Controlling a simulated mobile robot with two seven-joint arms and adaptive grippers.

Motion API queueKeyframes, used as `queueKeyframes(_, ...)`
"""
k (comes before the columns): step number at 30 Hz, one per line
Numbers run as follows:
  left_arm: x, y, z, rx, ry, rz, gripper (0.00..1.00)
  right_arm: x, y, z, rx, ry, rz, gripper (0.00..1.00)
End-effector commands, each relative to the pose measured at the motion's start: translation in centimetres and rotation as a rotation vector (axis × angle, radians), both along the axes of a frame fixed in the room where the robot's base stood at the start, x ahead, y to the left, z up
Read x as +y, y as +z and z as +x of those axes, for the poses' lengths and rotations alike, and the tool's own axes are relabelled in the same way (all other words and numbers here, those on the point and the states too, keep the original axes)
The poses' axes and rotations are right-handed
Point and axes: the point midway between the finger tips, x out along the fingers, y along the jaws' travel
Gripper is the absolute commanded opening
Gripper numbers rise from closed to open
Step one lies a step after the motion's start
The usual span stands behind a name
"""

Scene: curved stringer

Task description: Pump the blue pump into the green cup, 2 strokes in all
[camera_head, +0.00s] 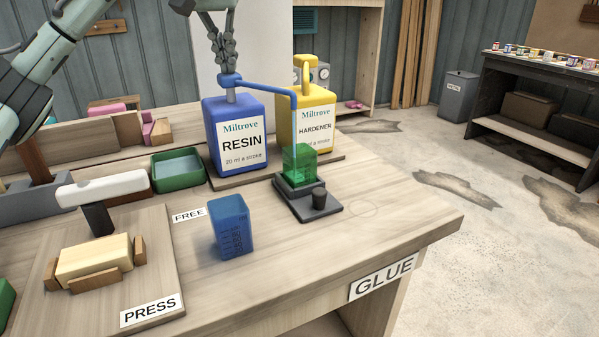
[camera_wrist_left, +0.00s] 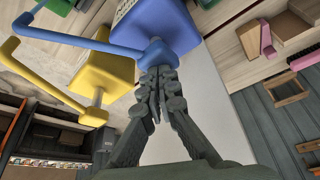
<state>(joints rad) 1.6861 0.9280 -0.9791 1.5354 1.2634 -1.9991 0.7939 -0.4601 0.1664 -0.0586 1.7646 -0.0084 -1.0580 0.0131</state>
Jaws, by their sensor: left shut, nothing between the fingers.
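The blue pump is a square blue bottle (camera_head: 236,130) labelled RESIN, 20 ml a stroke. Its blue head (camera_head: 229,79) has a long spout reaching right and bending down over the green cup (camera_head: 299,163). A short grey stem shows between head and bottle. The translucent green cup stands on a dark scale-like stand (camera_head: 322,212). My left gripper (camera_head: 226,70) is shut and empty, fingertips down at the top of the pump head. In the left wrist view its fingertips (camera_wrist_left: 155,72) meet the blue head (camera_wrist_left: 157,52). My right gripper is not in view.
A yellow HARDENER pump (camera_head: 309,128) stands right behind the blue one. A blue cup (camera_head: 230,227) stands at the front near the FREE label. A green tray (camera_head: 178,169) and a press board (camera_head: 160,245) with a wood block lie left. The right front tabletop is clear.

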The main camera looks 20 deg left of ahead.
Motion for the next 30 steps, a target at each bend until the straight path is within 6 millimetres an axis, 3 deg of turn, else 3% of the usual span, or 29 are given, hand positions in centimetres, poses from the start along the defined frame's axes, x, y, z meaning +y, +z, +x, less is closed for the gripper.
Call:
queueKeyframes(10,0.0,-0.1,0.0,0.005,0.0,0.0,0.0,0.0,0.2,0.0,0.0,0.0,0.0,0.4)
queueKeyframes(20,0.0,1.9,0.0,0.007,0.0,0.001,0.0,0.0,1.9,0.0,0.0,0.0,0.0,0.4)
queueKeyframes(30,0.0,3.5,0.0,0.004,0.0,0.001,0.0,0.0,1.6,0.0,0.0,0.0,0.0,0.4)
